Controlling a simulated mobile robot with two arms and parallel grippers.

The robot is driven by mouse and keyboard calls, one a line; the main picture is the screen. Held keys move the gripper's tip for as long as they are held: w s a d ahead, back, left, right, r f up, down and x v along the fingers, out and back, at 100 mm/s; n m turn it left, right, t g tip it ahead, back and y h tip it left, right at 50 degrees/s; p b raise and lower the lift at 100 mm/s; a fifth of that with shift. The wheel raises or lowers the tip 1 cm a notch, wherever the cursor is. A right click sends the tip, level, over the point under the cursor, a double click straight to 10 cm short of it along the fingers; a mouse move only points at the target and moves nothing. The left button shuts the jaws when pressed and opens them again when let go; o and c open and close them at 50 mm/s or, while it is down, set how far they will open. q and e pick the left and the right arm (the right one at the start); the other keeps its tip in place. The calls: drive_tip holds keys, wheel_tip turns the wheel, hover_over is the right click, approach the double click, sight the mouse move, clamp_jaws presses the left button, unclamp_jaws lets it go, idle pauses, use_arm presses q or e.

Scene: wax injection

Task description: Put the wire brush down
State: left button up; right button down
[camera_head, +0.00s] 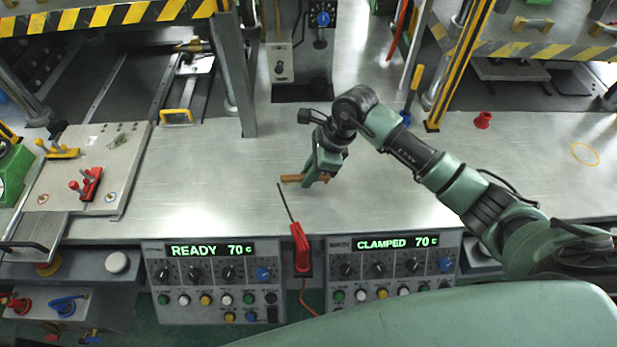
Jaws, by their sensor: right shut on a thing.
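The wire brush (291,179) shows as a short brown piece at the fingers of my right gripper (318,180). The gripper points down over the steel worktop (215,185), near the middle of its front part, and is shut on the brush. The fingers hide part of the brush, and its bristles cannot be made out. The brush is at or just above the worktop; I cannot tell whether it touches. My left gripper is not in view.
A red-handled tool (300,245) with a thin dark rod stands at the front edge, close to the brush. Control panels reading READY (209,250) and CLAMPED (393,244) lie below. A mould plate (85,165) is at left, a red cup (483,120) at right. The worktop left of the gripper is clear.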

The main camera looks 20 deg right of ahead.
wheel_tip(320, 180, down, 2)
drive_tip(key=shift+f, duration=0.15)
drive_tip(key=shift+f, duration=0.1)
drive_tip(key=shift+f, duration=0.15)
drive_tip(key=c, duration=1.4)
unclamp_jaws()
